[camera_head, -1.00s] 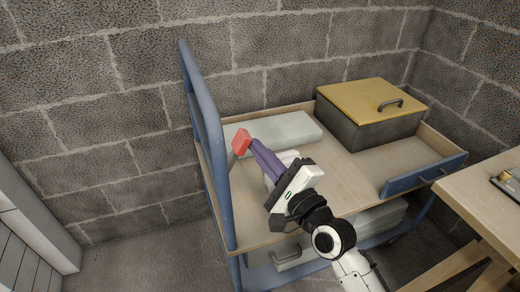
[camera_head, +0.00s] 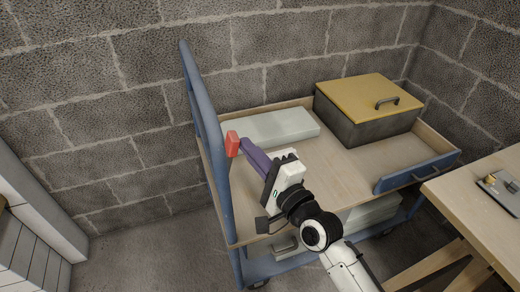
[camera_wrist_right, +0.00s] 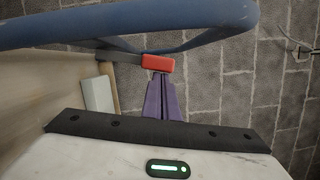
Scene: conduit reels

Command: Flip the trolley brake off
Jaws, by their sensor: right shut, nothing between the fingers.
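The trolley (camera_head: 222,190) has a tall blue push frame on its left side. The brake lever's red grip (camera_head: 232,143) is beside that frame, above the wooden deck. My right gripper (camera_head: 243,144) has purple fingers, shut and empty, with tips at the red grip's right side. In the right wrist view the red grip (camera_wrist_right: 158,64) is just beyond the fingertips (camera_wrist_right: 160,76), touching or nearly so. A grey lever arm (camera_wrist_right: 118,56) runs left from it, below the blue frame (camera_wrist_right: 130,22). My left gripper is out of view.
A yellow-lidded box (camera_head: 366,112) and a pale flat case (camera_head: 278,128) are on the deck. Another pale case (camera_head: 286,243) is on the lower shelf. A wooden table (camera_head: 465,205) is at the right. Block walls close off the back.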

